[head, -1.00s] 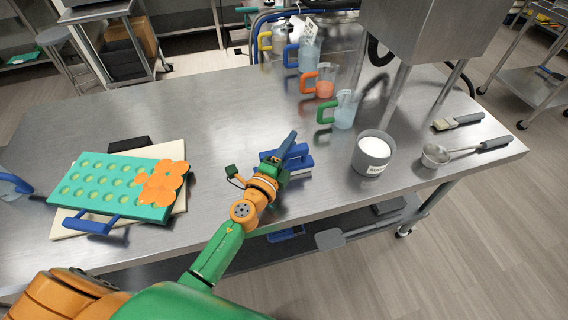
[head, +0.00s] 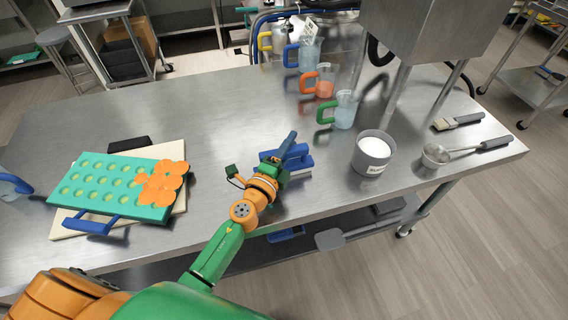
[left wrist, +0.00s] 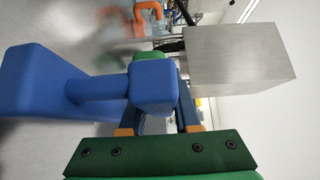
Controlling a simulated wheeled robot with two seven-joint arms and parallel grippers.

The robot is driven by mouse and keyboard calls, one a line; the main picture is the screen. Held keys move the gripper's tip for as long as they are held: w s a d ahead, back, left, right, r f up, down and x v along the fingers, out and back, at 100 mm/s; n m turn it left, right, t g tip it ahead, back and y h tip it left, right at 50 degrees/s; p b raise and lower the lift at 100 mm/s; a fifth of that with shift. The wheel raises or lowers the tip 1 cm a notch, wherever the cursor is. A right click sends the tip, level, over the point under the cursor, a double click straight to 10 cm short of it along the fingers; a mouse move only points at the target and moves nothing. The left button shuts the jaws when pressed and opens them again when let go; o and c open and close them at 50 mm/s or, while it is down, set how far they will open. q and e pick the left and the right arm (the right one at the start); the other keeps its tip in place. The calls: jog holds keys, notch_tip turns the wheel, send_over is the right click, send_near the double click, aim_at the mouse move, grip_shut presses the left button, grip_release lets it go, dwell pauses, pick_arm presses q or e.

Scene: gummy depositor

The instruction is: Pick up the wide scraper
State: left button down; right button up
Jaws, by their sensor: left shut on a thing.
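The wide scraper (head: 299,163) is blue and sits at the near middle of the steel table. My left gripper (head: 277,162) is at its left side and shut on it. The gripper hides part of the scraper in the head view. In the left wrist view the blue scraper (left wrist: 35,82) fills the left and middle, with a thick bar leading to a block near the fingers. I cannot tell whether it touches the table. My right gripper is in neither view.
A teal mold tray (head: 85,187) with orange pieces lies on a board at the left. A grey pot (head: 372,152) of white powder stands to the right. Several handled jugs, including a green-handled one (head: 344,110), stand behind. The table's middle (head: 220,110) is clear.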

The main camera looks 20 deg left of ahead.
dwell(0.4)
pick_arm(q)
jog(key=s+r+p, duration=0.1)
jog(key=r+p, duration=0.2)
jog(key=s+r+p, duration=0.1)
jog(key=r+p, duration=0.1)
jog(key=r, duration=0.1)
jog(key=s+r+p, duration=0.2)
jog(key=r+p, duration=0.1)
jog(key=shift+a+r+p, duration=0.1)
jog(key=shift+a+p, duration=0.2)
jog(key=shift+p, duration=0.05)
jog(key=s+a+r+b, duration=0.1)
jog(key=s+r, duration=0.2)
jog(key=s, duration=0.7)
jog(key=shift+a+r, duration=0.2)
jog(key=shift+r, duration=0.15)
jog(key=c, duration=1.2)
grip_release()
jog(key=shift+w, duration=0.1)
grip_shut()
